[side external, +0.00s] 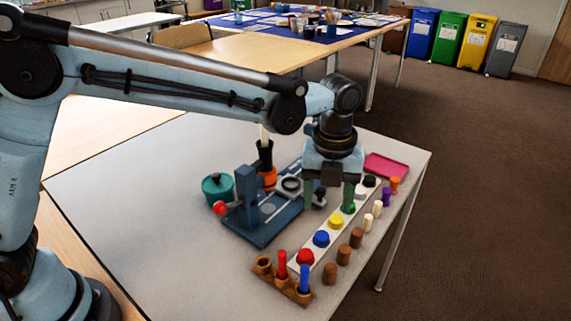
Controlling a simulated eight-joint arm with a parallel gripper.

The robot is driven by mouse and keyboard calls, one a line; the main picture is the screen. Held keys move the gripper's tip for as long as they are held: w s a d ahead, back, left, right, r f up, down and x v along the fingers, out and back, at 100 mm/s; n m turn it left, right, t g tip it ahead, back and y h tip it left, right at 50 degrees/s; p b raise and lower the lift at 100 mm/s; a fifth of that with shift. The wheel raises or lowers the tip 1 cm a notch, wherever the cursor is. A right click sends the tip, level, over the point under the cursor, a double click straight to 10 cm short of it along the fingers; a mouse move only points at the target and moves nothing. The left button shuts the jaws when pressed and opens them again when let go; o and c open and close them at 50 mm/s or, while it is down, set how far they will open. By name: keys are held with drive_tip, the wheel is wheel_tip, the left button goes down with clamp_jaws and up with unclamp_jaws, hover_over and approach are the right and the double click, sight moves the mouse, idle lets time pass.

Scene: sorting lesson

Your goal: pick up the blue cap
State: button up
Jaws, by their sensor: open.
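The blue cap (321,239) is a round, low piece on a white strip (313,249), between a red cap (305,257) and a yellow cap (336,222). My gripper (329,205) points down with its two green fingers spread apart. It is above and behind the blue cap in the picture, nearer the green cap (349,209), which its right finger partly covers. The gripper does not appear to touch the blue cap. I cannot tell its exact height above the strip.
A blue stand with an upright post (247,199) and a teal pot (218,187) are left of the strip. A wooden block (275,282) holding red and blue pegs is in front. Several brown and cream cylinders line the right side. A pink tray (387,165) lies behind.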

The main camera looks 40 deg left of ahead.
sight(322, 235)
drive_tip(key=f, duration=0.8)
drive_tip(key=shift+s+f, duration=0.25)
drive_tip(key=shift+f, duration=0.15)
drive_tip(key=shift+c, duration=0.3)
clamp_jaws()
